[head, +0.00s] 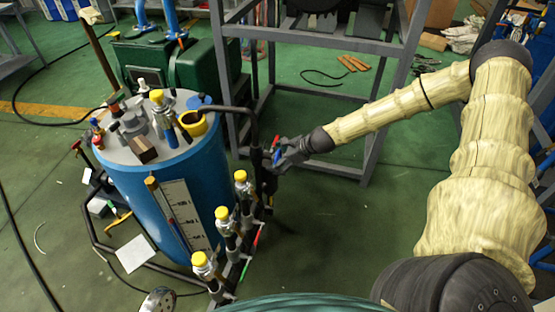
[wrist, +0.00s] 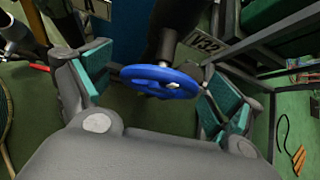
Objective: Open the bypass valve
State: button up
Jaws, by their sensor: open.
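A blue handwheel, which I take for the bypass valve (wrist: 150,74), sits on a dark vertical pipe in the wrist view. In the head view the blue wheel (head: 277,156) shows at the pipe to the right of the blue tank, partly hidden by my gripper. My gripper (head: 284,152) is at the wheel, with its arm reaching in from the right. In the wrist view my gripper (wrist: 157,85) is open, with one teal-padded finger on each side of the wheel. The wheel lies between the fingers, and I see gaps to both pads.
A blue tank (head: 165,195) with a grey, fitting-covered lid stands at the left. Yellow-capped valves (head: 222,212) line the pipes in front of it. A grey metal frame (head: 325,45) stands behind my gripper. Green floor (head: 340,215) is clear to the right of the pipes.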

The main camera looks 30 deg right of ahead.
jog(key=shift+f, duration=0.1)
jog(key=c, duration=1)
jog(key=shift+b, duration=0.3)
